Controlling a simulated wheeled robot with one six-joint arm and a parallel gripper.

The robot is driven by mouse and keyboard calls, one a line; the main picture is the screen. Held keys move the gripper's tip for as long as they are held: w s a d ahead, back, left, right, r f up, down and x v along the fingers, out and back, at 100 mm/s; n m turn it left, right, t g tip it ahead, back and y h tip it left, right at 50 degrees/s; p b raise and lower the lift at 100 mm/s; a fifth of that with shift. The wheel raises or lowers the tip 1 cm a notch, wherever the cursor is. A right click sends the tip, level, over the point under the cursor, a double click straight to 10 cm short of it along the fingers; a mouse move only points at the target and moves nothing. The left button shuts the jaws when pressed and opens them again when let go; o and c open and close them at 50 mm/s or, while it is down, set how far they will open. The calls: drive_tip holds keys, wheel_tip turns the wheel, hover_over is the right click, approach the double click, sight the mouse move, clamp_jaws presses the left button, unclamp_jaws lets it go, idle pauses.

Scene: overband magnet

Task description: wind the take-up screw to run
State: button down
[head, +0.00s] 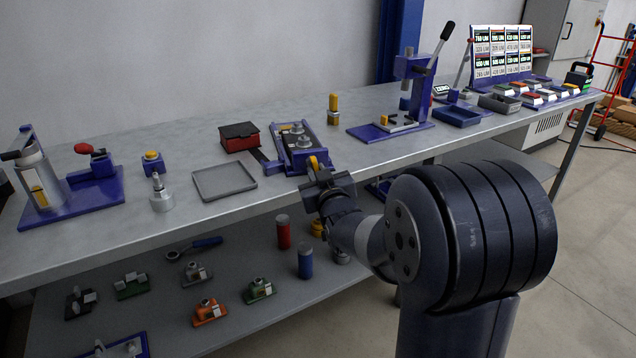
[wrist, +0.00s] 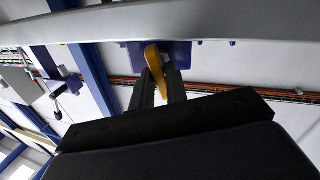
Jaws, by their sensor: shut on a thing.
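The overband magnet unit (head: 283,152) is a small blue frame with grey metal parts on top. It stands near the front edge of the bench, right of the grey tray. A yellow handle (head: 313,163), which looks like the take-up screw's, sticks out at its front end. My gripper (head: 319,176) reaches this handle from the front of the bench. In the wrist view the yellow handle (wrist: 154,62) stands tilted between the two dark fingers of my gripper (wrist: 159,80), which is shut on it. The screw's thread is hidden, and I cannot read any run mark.
A red-black box (head: 239,136) and an empty grey tray (head: 224,180) lie left of the unit. A blue lever press (head: 410,90) stands to the right. The bench front edge runs just below my gripper. The lower shelf (head: 245,318) holds several small fixtures and cylinders.

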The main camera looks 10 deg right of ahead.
drive_tip(key=shift+m+b, duration=1.35)
drive_tip(key=shift+m, duration=8.65)
drive_tip(key=c, duration=1.5)
unclamp_jaws()
drive_tip(key=shift+s, duration=0.1)
drive_tip(key=s, duration=0.5)
drive_tip(key=s+p, duration=0.1)
drive_tip(key=s, duration=0.4)
drive_tip(key=shift+s+d, duration=0.2)
drive_tip(key=shift+s, duration=0.1)
